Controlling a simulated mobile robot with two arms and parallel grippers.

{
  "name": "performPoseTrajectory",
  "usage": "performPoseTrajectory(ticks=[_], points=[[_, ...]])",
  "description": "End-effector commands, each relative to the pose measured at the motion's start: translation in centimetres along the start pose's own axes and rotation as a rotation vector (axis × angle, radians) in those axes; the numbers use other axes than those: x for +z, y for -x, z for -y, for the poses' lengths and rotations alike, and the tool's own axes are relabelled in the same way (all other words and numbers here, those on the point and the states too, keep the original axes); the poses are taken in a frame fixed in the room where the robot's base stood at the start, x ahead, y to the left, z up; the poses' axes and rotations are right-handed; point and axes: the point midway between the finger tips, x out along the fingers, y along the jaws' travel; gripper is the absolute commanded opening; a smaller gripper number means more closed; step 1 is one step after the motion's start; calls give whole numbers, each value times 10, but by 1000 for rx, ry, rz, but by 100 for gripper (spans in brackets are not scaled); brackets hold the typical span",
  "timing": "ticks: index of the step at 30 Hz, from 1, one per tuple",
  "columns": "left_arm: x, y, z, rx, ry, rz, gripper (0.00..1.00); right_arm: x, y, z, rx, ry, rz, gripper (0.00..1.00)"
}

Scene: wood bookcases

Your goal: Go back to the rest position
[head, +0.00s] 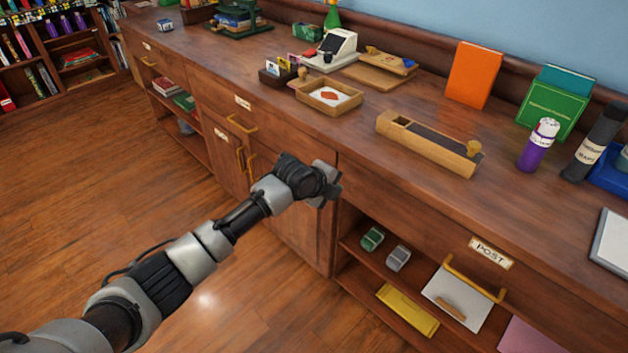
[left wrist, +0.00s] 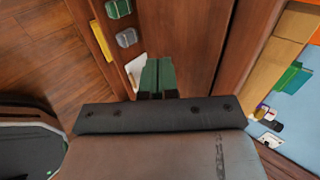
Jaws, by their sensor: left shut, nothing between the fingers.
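My left arm comes in from the lower left in the head view. Its left gripper (head: 328,187) is in front of the wooden counter's cabinet face, just left of the open shelves. In the left wrist view, the two fingers of the left gripper (left wrist: 157,76) lie side by side, shut with nothing between them. Whether the gripper touches the cabinet cannot be told. My right gripper is in neither view.
The wooden counter (head: 370,158) carries a long wooden box (head: 420,145), a shallow tray (head: 310,92) and a purple bottle (head: 537,148). Below are brass handles (head: 241,123) and shelves with a green box (head: 372,239). Open floor (head: 90,180) lies left.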

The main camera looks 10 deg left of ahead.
Motion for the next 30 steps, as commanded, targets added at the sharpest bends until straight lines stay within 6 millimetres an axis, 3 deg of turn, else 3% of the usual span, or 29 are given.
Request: performPoseTrajectory(ticks=[3,9,15,20,23,25,30], points=[[0,25,0,1,-3,1,0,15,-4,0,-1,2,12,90],[0,53,0,1,-1,0,0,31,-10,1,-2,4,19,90],[0,64,-1,2,0,-2,0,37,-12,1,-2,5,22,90],[2,61,-7,9,41,4,0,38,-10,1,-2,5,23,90],[12,47,-35,29,197,31,0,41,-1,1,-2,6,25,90],[21,33,-71,51,371,65,0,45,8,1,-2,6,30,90],[27,10,-196,119,814,190,0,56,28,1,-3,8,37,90]])
